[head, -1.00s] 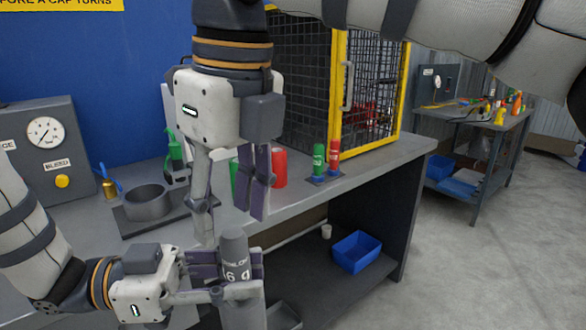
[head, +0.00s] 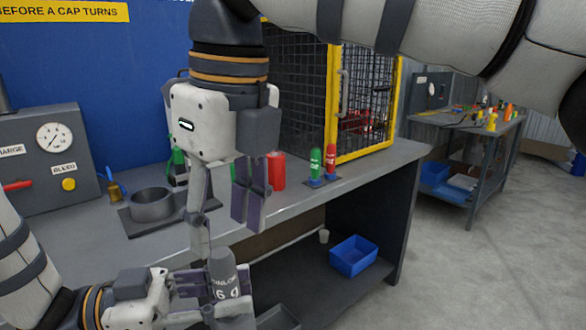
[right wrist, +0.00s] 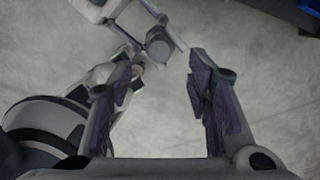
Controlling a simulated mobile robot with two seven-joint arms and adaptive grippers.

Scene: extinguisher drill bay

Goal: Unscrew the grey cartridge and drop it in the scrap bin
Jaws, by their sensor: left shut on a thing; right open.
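The grey cartridge (head: 223,272), with pale lettering, stands roughly upright in my left gripper (head: 212,296). That gripper is shut on it, low at the front of the bench; the lower end is hard to make out. In the right wrist view the cartridge's round end (right wrist: 158,46) faces the camera, beyond the fingertips. My right gripper (head: 222,230) is open and empty, pointing down just above the cartridge, and shows in its wrist view (right wrist: 160,78) too. A blue bin (head: 354,256) sits on the lower shelf; I cannot tell whether it is the scrap bin.
On the bench (head: 300,193) stand a round grey holder (head: 150,200), a red cylinder (head: 276,171), and small green (head: 315,163) and red (head: 331,160) cartridges. A yellow-framed mesh cage (head: 334,100) stands behind. A dark tray (head: 279,318) lies low in front. Floor at right is open.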

